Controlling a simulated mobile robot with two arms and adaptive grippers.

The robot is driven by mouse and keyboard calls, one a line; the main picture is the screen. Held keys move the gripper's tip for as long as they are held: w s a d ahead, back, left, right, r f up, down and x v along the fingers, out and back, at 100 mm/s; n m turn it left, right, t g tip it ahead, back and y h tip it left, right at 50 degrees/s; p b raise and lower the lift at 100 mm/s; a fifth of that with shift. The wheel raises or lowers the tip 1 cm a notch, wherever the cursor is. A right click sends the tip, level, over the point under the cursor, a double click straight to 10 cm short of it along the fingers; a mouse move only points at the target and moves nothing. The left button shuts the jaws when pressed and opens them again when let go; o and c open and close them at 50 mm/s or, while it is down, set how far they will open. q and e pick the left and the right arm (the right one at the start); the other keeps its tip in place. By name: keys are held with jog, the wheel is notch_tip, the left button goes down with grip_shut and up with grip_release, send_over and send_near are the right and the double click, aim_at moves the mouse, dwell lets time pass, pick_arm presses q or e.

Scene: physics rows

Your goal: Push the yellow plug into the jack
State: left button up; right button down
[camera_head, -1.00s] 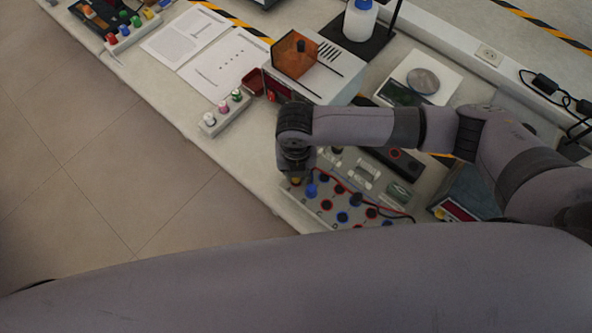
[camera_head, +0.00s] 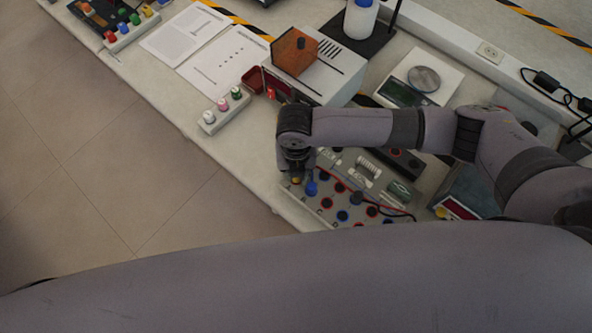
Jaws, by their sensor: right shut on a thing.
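The grey jack panel (camera_head: 330,219) lies near the table's front edge, with rows of red- and blue-ringed jacks. My right gripper (camera_head: 297,174) points down over its left end and is shut on the yellow plug. Only a small bit of the yellow plug (camera_head: 296,181) shows under the gripper, at the panel's upper left corner. The jack beneath it is hidden, and I cannot tell how deep the plug sits. A blue plug (camera_head: 311,188) stands in the panel just right of the gripper. My left gripper is out of view.
A white holder (camera_head: 210,126) with several coloured plugs stands left of the gripper. Behind are a power supply (camera_head: 340,75) with an orange block (camera_head: 296,51) on it and a scale (camera_head: 424,79). A red-black cable crosses the panel. My arm link covers the bottom.

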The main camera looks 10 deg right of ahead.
jog(key=c, duration=1.4)
grip_release()
jog(key=shift+o, duration=0.6)
jog(key=o, duration=0.3)
jog(key=shift+r+p, duration=3.3)
jog(key=shift+p, duration=0.15)
